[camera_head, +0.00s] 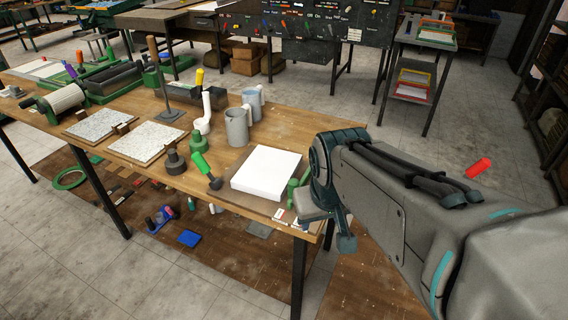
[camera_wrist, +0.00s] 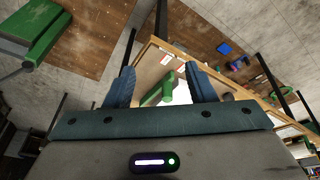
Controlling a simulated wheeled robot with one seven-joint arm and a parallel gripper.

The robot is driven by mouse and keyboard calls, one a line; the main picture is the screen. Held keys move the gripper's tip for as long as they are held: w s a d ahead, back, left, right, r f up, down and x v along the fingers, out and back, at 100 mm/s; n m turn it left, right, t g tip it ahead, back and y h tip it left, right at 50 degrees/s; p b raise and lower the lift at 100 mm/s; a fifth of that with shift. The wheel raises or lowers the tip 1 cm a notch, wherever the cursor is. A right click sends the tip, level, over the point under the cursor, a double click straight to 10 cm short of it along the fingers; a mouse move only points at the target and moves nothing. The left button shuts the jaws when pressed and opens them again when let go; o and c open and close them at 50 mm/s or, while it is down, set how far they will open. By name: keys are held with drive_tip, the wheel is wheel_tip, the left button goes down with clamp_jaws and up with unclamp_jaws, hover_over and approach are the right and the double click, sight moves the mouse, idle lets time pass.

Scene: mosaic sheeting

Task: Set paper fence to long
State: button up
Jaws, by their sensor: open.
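The paper fence seems to be the green part (camera_head: 297,187) at the right edge of the board that carries a white paper stack (camera_head: 266,171). My arm hides some of it. In the wrist view a green piece (camera_wrist: 157,93) shows between my fingers, farther off, with a little of the white paper (camera_wrist: 181,93) beside it. Small red-and-white labels (camera_head: 281,213) lie at the board's front edge; one shows in the wrist view (camera_wrist: 167,59). Which setting the fence is at, I cannot tell. My gripper (camera_head: 331,222) is open and empty at the table's right corner; its fingers (camera_wrist: 163,82) are apart.
A green-handled tool (camera_head: 205,168) lies left of the paper.

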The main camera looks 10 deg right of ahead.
drive_tip(key=n+y+p, duration=0.1)
approach(294, 181)
drive_tip(key=s, duration=0.1)
drive_tip(key=shift+t, duration=0.4)
drive_tip(key=b+x, duration=0.1)
drive_tip(key=x, duration=1.2)
drive_tip(key=shift+w+a, duration=0.1)
drive_tip(key=shift+w, duration=0.05)
drive_tip(key=shift+c, duration=0.3)
